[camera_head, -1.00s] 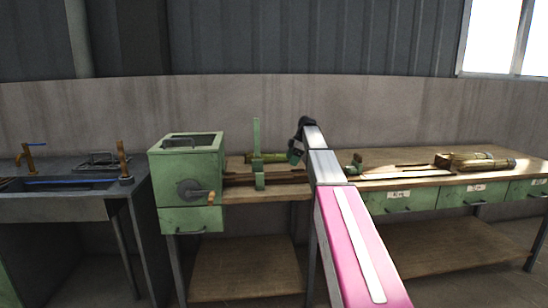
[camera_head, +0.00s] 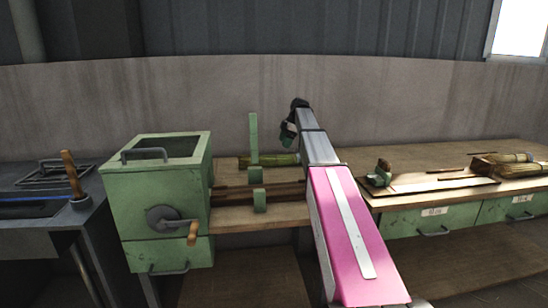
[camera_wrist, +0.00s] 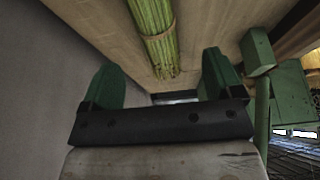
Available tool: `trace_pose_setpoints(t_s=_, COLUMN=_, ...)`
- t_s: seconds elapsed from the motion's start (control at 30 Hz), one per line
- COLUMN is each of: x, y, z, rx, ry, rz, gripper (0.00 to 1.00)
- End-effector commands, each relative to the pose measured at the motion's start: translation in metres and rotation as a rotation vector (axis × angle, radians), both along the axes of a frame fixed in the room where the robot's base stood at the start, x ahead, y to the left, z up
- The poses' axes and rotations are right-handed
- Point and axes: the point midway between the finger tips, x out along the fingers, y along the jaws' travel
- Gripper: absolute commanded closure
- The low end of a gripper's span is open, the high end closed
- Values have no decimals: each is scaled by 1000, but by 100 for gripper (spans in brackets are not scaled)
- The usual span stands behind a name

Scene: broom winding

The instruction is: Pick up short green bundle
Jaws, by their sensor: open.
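The short green bundle (camera_head: 268,160) lies on the workbench behind a green upright post. In the wrist view the bundle (camera_wrist: 154,30) is a bound sheaf of green stalks with a tan tie, its cut end pointing toward my gripper. My gripper (camera_wrist: 163,78) has its two green fingers spread wide with nothing between them. The bundle's end is beyond the fingertips, roughly in line with the gap. My arm hides part of the bench there.
A green machine box with a crank (camera_head: 160,195) stands left of the bundle. Green posts (camera_head: 254,140) rise in front of it, and also show at right in the wrist view (camera_wrist: 257,52). A wall is behind the bench. Larger tan bundles (camera_head: 508,165) lie far right.

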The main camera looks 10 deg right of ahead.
Motion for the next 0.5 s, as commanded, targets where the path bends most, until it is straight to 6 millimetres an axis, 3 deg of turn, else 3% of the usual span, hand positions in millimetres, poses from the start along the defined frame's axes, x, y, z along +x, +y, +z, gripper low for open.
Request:
trace_pose_setpoints(t_s=0.23, x=-1, y=4, z=-10, rx=0, ry=1, rz=0, gripper=14)
trace_pose_setpoints(t_s=0.5, x=-1, y=18, z=-46, rx=0, ry=1, rz=0, gripper=14)
